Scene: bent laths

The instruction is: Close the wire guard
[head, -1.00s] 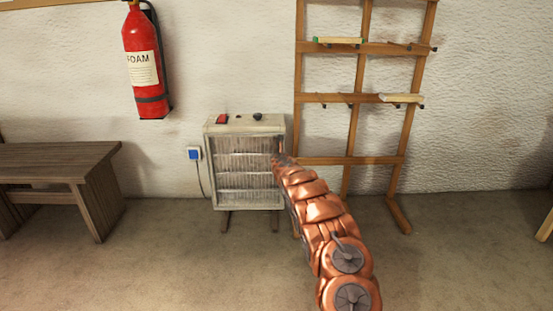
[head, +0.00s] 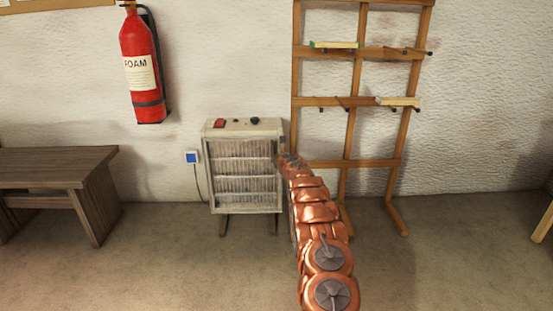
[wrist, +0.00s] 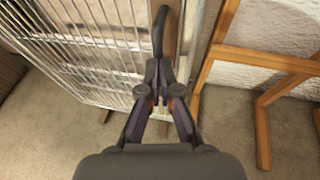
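The wire guard (head: 243,170) is a barred grille on the front of a pale box-shaped heater (head: 215,133). In the wrist view the guard (wrist: 85,45) fills the left, its free edge near the middle, with a gap to the heater's side. A black curved handle (wrist: 159,28) stands at that edge. My gripper (wrist: 164,70) is at the handle's lower end, its fingers close together and seemingly shut on it; the fingers hide the contact. In the head view my gripper (head: 283,160) is small at the heater's right edge.
A wooden rack (head: 347,105) leans on the wall just right of the heater. A dark bench (head: 65,168) stands to the left. A red fire extinguisher (head: 143,65) hangs above, and a blue wall socket (head: 192,157) sits left of the heater. The floor in front is clear.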

